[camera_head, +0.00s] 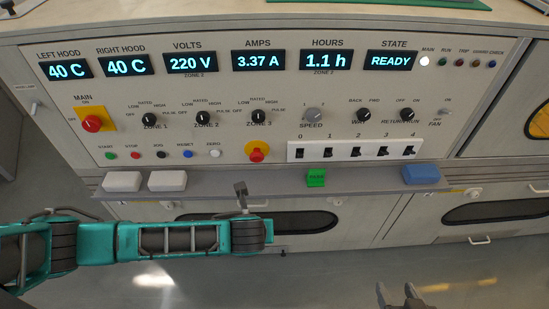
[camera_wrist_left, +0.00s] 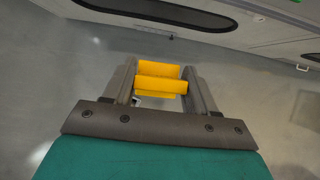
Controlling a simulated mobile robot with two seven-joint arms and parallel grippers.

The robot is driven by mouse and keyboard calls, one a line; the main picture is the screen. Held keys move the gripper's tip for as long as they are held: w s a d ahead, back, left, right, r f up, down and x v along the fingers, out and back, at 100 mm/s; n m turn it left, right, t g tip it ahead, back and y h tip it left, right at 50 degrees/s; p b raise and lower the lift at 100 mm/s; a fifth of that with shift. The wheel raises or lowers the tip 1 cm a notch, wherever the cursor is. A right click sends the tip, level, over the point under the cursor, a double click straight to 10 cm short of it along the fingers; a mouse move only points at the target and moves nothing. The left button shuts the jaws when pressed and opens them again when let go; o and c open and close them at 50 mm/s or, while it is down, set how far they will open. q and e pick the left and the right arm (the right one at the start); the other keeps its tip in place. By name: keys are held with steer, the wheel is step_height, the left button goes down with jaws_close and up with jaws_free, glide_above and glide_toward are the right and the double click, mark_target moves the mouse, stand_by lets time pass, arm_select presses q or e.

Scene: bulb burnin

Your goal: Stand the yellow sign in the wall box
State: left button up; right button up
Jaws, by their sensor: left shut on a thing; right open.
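The yellow sign (camera_wrist_left: 160,87) is in the left wrist view, between the two grey fingers of my left gripper (camera_wrist_left: 160,70). The gripper is shut on it, and the sign shows as two yellow bands, held clear above the grey floor. In the head view my left arm reaches in from the left in front of the console; the sign does not show there. My right gripper (camera_head: 398,295) is at the bottom edge of the head view, fingers apart and empty. I cannot make out the wall box in either view.
A console (camera_head: 220,95) with displays, knobs and switches fills the head view. Its front ledge (camera_head: 240,190) carries two white blocks (camera_head: 145,181), a green block (camera_head: 316,177) and a blue block (camera_head: 421,174). Open floor (camera_head: 320,262) lies below, between the arms.

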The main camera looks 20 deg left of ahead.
arm_select(q)
steer(key=shift+w+a+r+n+y, duration=0.2)
steer(key=shift+w+n+y, duration=0.15)
steer(key=shift+n, duration=0.35)
steer(key=w+a+r+n+g+h, duration=0.1)
steer(key=r+n+g, duration=0.5)
steer(key=r+n, duration=0.6)
steer(key=w+a+r+n+g+h, duration=0.1)
steer(key=r+n+g, duration=0.4)
steer(key=r+n, duration=0.8)
steer(key=a+n, duration=0.1)
steer(key=n, duration=0.5)
steer(key=shift+w+g, duration=0.3)
steer(key=shift+g, duration=0.1)
steer(key=shift+h, duration=0.25)
steer(key=shift+a+r, duration=0.1)
steer(key=shift+a, duration=0.05)
